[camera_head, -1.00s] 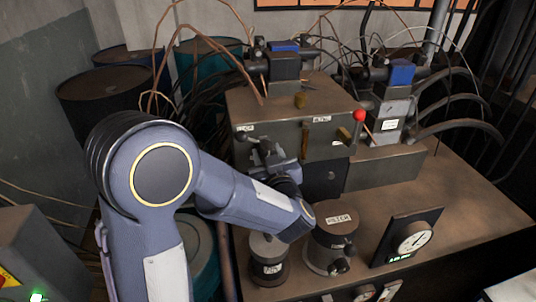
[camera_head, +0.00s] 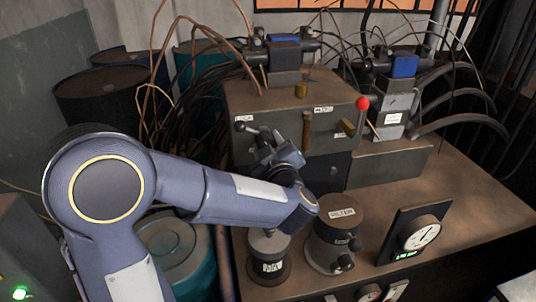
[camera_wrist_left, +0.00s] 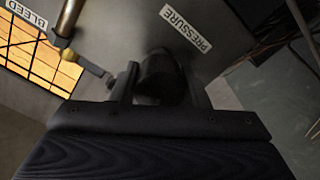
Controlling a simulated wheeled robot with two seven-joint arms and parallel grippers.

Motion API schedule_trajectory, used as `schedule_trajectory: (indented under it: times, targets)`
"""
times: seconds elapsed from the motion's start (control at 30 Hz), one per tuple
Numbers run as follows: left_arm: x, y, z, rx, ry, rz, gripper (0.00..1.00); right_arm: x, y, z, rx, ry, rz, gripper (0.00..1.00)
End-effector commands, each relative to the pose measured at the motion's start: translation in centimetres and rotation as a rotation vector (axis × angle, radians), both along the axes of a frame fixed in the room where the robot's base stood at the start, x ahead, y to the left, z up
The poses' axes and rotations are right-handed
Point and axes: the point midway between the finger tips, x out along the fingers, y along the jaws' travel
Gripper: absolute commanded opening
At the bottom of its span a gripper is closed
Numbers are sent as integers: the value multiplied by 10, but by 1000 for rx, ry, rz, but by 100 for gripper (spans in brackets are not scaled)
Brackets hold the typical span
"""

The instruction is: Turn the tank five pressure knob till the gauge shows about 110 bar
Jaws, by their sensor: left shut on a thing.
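A dark round knob (camera_wrist_left: 162,76) sits beside the PRESSURE label (camera_wrist_left: 186,28) in the left wrist view. My left gripper (camera_wrist_left: 162,88) is shut on this knob, one finger on each side. In the head view my left gripper (camera_head: 278,154) is at the front of the grey-brown valve box (camera_head: 275,108), and the knob is hidden there. The round white-faced gauge (camera_head: 422,233) stands on a black panel at the right, with a small green readout (camera_head: 405,255) below it. Its needle and digits are too small to read. My right gripper is not in view.
A brass handle (camera_head: 306,130) and a red ball-ended lever (camera_head: 362,104) are on the box. The BLEED label (camera_wrist_left: 25,14) shows in the wrist view. The bench top (camera_head: 465,190) is clear at right.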

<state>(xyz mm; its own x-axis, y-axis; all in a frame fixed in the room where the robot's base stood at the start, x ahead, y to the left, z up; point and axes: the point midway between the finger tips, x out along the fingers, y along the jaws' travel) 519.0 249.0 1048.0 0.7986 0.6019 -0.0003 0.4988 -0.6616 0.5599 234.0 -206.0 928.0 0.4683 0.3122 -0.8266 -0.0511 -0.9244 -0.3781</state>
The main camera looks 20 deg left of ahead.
Motion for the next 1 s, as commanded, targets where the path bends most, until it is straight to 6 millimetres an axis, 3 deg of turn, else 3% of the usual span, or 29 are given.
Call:
schedule_trajectory:
  times: [0.03, 0.5, 1.0]
  targets:
    - [0, 1, -5, -37, -30, 1, 19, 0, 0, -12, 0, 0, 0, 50]
    - [0, 0, -4, -384, -290, 1, 19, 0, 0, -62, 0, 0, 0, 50]
    - [0, 0, 0, -600, -452, 2, 19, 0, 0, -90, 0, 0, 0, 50]
